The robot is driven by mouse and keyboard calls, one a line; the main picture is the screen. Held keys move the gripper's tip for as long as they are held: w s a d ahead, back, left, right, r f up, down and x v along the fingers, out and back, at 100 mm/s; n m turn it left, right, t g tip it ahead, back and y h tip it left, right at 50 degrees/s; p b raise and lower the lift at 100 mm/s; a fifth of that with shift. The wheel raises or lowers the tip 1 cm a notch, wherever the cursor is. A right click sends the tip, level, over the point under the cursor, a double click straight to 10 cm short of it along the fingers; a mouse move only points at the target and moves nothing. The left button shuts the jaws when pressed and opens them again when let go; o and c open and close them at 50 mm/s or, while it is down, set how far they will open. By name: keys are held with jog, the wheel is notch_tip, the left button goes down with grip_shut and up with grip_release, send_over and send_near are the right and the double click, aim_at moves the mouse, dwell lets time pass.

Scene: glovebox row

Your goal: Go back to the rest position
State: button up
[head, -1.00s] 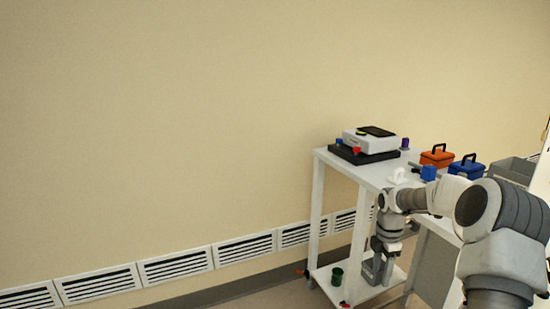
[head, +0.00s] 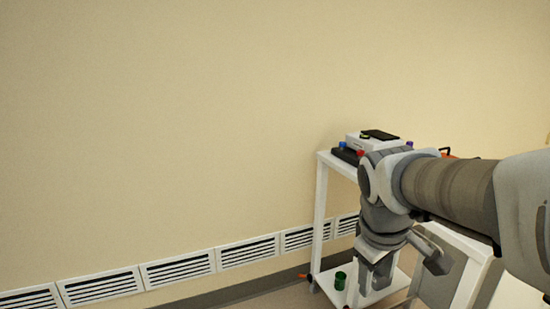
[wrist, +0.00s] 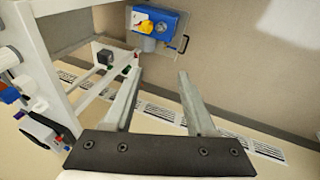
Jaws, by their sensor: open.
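My gripper (head: 370,286) hangs pointing down in front of the white cart, at the lower right of the head view. In the wrist view its two fingers (wrist: 161,76) stand well apart with nothing between them. My arm reaches in from the right edge of the head view, bent down at the wrist. It hides much of the cart top.
The white cart (head: 320,212) carries a white device (head: 366,143) on top and a green cup (head: 340,280) on its lower shelf. Vents (head: 247,252) line the wall's foot. The wrist view shows a blue box (wrist: 158,20) with a yellow part.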

jog(key=s+a+m+t+y, duration=0.25)
jog(key=s+m, duration=0.35)
jog(key=s, duration=0.5)
notch_tip(320, 180, up, 18)
jog(key=p, duration=1.8)
jog(key=shift+a+r, duration=0.2)
jog(key=shift+a, duration=0.1)
